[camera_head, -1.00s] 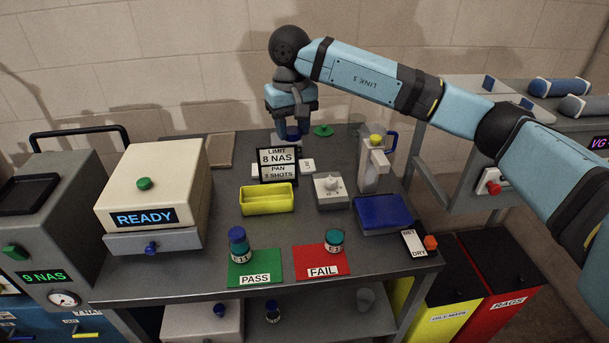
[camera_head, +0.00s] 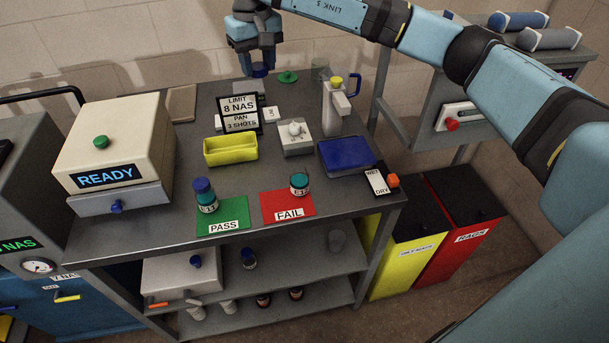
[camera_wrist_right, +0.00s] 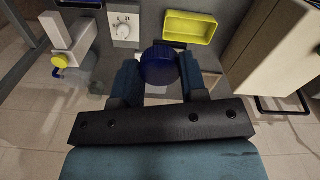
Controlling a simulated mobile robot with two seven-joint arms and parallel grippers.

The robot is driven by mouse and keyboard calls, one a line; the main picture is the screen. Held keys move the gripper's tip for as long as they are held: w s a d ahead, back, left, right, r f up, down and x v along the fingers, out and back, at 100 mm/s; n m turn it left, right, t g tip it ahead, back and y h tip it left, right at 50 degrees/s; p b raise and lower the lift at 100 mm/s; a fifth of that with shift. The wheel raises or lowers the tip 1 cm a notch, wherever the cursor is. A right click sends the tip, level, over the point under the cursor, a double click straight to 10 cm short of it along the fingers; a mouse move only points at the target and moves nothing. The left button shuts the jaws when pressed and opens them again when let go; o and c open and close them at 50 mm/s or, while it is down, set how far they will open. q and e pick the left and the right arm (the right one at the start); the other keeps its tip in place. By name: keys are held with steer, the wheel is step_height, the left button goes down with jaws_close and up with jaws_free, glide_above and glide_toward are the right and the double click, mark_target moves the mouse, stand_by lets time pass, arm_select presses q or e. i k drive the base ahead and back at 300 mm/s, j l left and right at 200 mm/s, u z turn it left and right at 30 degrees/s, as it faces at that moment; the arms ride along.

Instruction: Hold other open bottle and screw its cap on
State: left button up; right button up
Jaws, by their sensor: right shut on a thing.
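My right gripper (camera_head: 258,68) is at the back of the bench, behind the LIMIT sign. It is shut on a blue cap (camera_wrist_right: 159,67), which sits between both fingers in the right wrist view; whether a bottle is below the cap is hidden. A bottle with a blue cap (camera_head: 202,186) stands upright on the green PASS mat (camera_head: 232,222). My left gripper is not in view.
A green disc (camera_head: 288,77) lies right of my right gripper. The LIMIT sign (camera_head: 240,112), yellow tray (camera_head: 230,151), dial box (camera_head: 296,139), white dispenser (camera_head: 336,110) and blue-topped box (camera_head: 345,155) fill mid-bench. The READY machine (camera_head: 112,150) stands left. More bottles sit on the lower shelf.

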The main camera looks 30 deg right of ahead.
mark_target(299, 178)
steer(key=k+l, duration=0.15)
steer(key=l, duration=0.2)
steer(key=k+l, duration=0.2)
steer(key=l, duration=0.15)
steer(key=k+l, duration=0.15)
steer(key=l, duration=0.2)
